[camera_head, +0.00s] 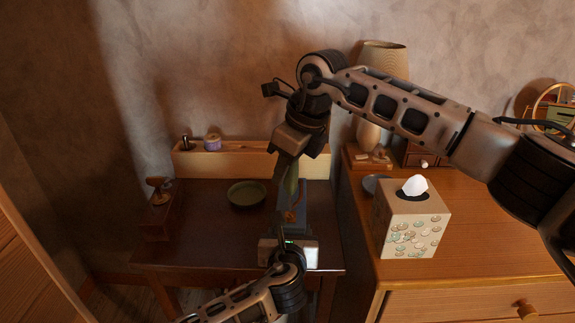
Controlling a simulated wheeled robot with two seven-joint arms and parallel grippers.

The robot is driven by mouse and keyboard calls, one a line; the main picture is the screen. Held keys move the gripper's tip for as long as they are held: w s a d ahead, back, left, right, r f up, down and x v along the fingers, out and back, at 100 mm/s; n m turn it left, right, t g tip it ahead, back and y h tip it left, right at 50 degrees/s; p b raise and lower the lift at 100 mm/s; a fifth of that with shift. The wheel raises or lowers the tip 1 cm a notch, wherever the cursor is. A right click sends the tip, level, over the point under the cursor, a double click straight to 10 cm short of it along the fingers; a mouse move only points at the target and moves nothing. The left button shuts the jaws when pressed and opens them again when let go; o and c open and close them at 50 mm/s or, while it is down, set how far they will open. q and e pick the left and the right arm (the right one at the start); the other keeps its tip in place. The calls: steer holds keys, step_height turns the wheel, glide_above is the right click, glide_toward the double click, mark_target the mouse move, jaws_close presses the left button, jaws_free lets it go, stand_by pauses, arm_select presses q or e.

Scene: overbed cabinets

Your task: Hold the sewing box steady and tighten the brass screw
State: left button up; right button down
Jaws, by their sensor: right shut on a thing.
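The sewing box looks to be the blue-grey box (301,204) on the dark wooden table, partly hidden behind my grippers. My right gripper (287,165) points down above it, shut on a tool with a green handle (290,183), likely a screwdriver. The tool is nearly upright, over a small orange-brown part (291,214) at the box. I cannot make out the brass screw or whether the tool tip touches it.
On the dark table (200,258) stand a green dish (247,194) and a dark wooden box (162,215) at left. A wooden ledge (240,162) runs behind. At right, a higher dresser (470,250) bears a tissue box (412,225) and a lamp (370,134). The table's front left is clear.

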steer(key=n, duration=0.2)
steer(key=n+g, duration=0.1)
steer(key=n, duration=0.1)
steer(key=n+g, duration=0.1)
steer(key=n, duration=0.2)
steer(key=shift+s+a, duration=0.15)
steer(key=shift+s, duration=0.15)
steer(key=n, duration=0.1)
steer(key=n+g, duration=0.1)
steer(key=n, duration=0.3)
steer(key=shift+s+g, duration=0.25)
steer(key=shift+g, duration=0.15)
steer(key=shift+f, duration=0.75)
